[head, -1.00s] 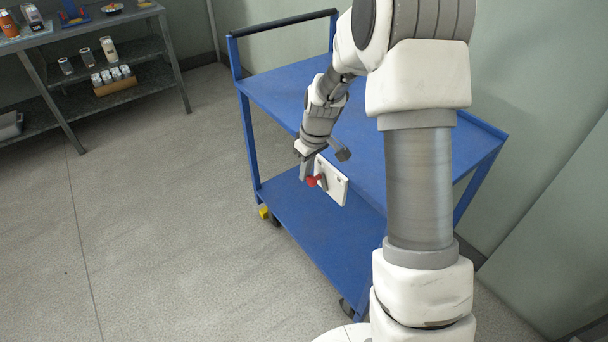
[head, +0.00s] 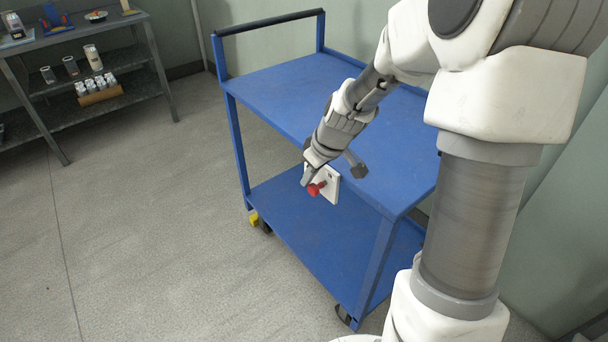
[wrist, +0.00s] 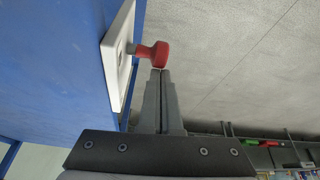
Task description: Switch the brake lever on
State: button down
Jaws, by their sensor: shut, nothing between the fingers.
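The brake lever is a short stem with a red knob (head: 315,188), on a white plate (head: 332,186) fixed to the long side of the blue cart (head: 290,85). In the wrist view the red knob (wrist: 159,54) stands out to the right of the white plate (wrist: 117,58). My gripper (head: 305,182) is shut and empty, at the lever. In the wrist view the closed fingertips of my gripper (wrist: 160,72) end right at the knob's lower edge and seem to touch it. I cannot read any marking on the plate.
The cart has a bare top, a bare lower shelf (head: 300,235) and a black push handle (head: 268,22). Open grey floor (head: 150,220) lies left of it. A metal shelf unit (head: 155,75) with jars and cans stands at the back left. A wall is close behind the cart.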

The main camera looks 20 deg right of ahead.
jog(key=shift+s+d+f, duration=0.2)
jog(key=shift+s+f, duration=0.05)
jog(key=shift+s, duration=0.2)
jog(key=shift+s+d+f, duration=0.2)
jog(key=shift+s, duration=0.2)
jog(key=w+a+r+p, duration=0.2)
jog(key=w+r, duration=0.1)
jog(key=r, duration=0.1)
jog(key=s+d+r+p, duration=0.1)
jog(key=s+d+r, duration=0.2)
jog(key=s, duration=0.4)
jog(key=shift+s+d+r+p, duration=0.3)
jog(key=shift+r, duration=0.2)
